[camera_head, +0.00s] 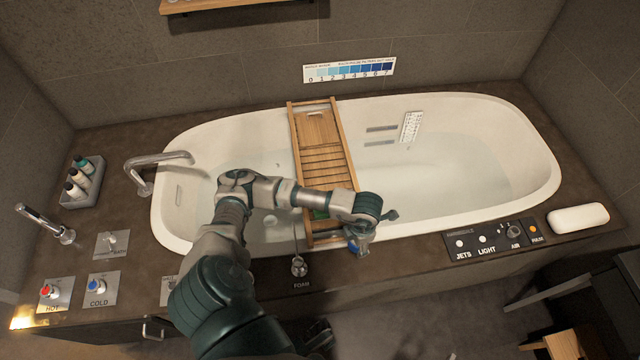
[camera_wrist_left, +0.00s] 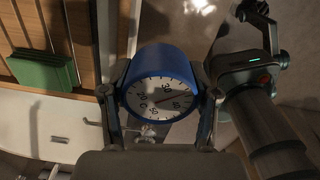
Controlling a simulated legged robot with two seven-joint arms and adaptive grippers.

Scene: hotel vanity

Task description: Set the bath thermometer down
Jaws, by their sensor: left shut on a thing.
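The bath thermometer (camera_head: 361,246) is a blue round-cased dial. In the left wrist view the bath thermometer (camera_wrist_left: 158,98) shows its white numbered face and a dark needle. My left gripper (camera_head: 356,238) is shut on it, with one finger on each side of the case. In the head view it is held by the tub's near rim, right of the near end of the wooden bath tray (camera_head: 316,131). A dark part of my right arm (camera_wrist_left: 265,125) seems to show at the right of the left wrist view; its fingers are unclear.
The white tub (camera_head: 470,213) holds water. A green block (camera_wrist_left: 43,68) sits on the tray's near end, partly hidden by my arm in the head view. A control panel (camera_head: 497,239) and a white cushion (camera_head: 578,217) lie right on the near ledge. A foam knob (camera_head: 298,266) stands left.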

